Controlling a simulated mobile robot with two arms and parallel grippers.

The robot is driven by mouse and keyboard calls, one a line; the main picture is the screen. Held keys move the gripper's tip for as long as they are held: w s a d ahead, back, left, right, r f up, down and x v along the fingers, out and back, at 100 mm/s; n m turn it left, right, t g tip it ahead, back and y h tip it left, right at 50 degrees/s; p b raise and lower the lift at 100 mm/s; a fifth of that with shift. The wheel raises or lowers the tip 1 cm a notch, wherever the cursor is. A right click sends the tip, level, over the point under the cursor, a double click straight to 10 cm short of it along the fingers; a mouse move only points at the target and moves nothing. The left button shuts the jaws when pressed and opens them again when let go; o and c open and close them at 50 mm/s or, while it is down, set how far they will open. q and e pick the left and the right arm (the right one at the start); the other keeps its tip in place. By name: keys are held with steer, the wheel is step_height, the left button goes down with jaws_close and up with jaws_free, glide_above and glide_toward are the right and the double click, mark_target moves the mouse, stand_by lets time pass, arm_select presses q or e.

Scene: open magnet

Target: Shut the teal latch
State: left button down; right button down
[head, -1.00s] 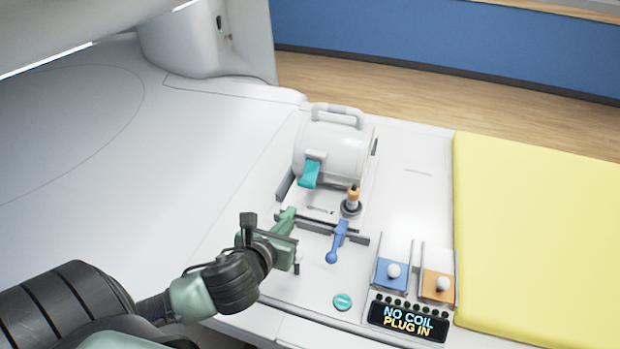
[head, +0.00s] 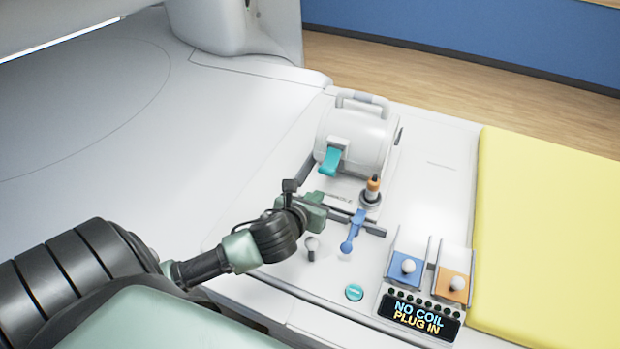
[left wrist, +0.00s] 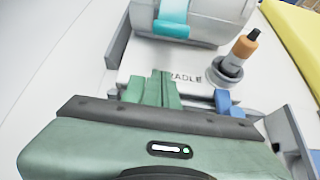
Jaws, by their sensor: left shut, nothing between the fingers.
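The teal latch (head: 331,160) sticks out from the front of a white, drum-shaped coil (head: 352,138) with a handle on top. In the left wrist view the latch (left wrist: 172,18) hangs at the top, tilted downward, its upper end cut off. My left gripper (head: 320,198) is shut and empty, just in front of the latch and apart from it. Its green fingers (left wrist: 155,88) lie together over the cradle plate in the left wrist view. My right gripper is not in view.
An orange-topped plug (head: 372,188) stands right of the gripper. A blue lever (head: 353,232) and a white knob (head: 312,243) are close by. Two slider knobs and a display (head: 419,316) reading "NO COIL PLUG IN" sit nearer the front. A yellow pad (head: 550,230) lies right.

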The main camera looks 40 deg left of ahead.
mark_target(331, 161)
arm_select(q)
steer(key=w, duration=0.2)
steer(key=shift+w+a+f+p, duration=0.3)
steer(key=shift+w+p, duration=0.05)
steer(key=shift+w+r+p, duration=0.15)
steer(key=shift+r+p, duration=0.35)
steer(key=shift+r, duration=0.25)
steer(key=shift+r+p, duration=0.3)
steer(key=shift+r, duration=0.55)
steer(key=shift+w, duration=0.1)
